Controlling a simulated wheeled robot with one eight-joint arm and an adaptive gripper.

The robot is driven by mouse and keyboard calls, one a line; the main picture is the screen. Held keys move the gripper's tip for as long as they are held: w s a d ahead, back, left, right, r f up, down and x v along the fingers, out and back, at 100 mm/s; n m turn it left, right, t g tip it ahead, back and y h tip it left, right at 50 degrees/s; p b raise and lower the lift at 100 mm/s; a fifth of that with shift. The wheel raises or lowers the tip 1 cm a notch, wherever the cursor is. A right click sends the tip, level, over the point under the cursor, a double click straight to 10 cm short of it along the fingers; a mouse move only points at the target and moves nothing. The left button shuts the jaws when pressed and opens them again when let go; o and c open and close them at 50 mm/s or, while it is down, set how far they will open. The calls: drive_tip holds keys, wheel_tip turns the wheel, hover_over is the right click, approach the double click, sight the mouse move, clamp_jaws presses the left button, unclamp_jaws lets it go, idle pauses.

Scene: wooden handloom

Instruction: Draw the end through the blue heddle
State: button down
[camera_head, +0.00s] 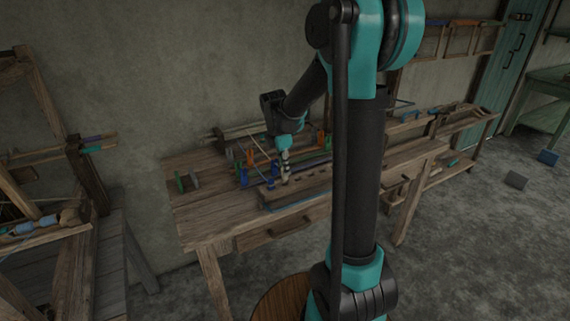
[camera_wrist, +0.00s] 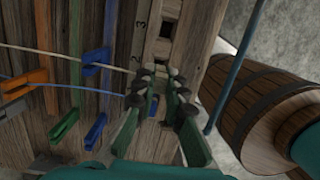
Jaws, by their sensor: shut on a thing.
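My gripper (camera_wrist: 160,88) is in the middle of the wrist view, with dark rounded pads on green fingers. It is shut on a thread; which one is hard to see between the pads. A cream thread (camera_wrist: 40,52) runs from the left past a blue heddle (camera_wrist: 97,62) to the fingertips; whether it passes through the eye is unclear. A blue thread (camera_wrist: 75,88) runs lower, from near an orange heddle (camera_wrist: 22,84) to the left finger. A second blue piece (camera_wrist: 96,130) is below. In the head view my gripper (camera_head: 285,172) is low over the bench's loom parts.
Green pieces (camera_wrist: 65,126) stand left of my gripper. A numbered wooden strip (camera_wrist: 143,35) is just beyond it. A wooden barrel (camera_wrist: 265,95) stands at right. The wooden bench (camera_head: 205,218) has bare room at its front left. A wooden frame (camera_head: 85,190) stands further left.

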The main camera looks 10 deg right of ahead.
sight(286, 180)
drive_tip(key=shift+f, duration=0.15)
drive_tip(key=shift+f, duration=1.65)
drive_tip(key=c, duration=1.5)
unclamp_jaws()
drive_tip(key=shift+r, duration=0.1)
wheel_tip(286, 180, up, 12)
drive_tip(key=a, duration=0.1)
drive_tip(key=shift+s+a, duration=0.25)
drive_tip(key=shift+a, duration=0.1)
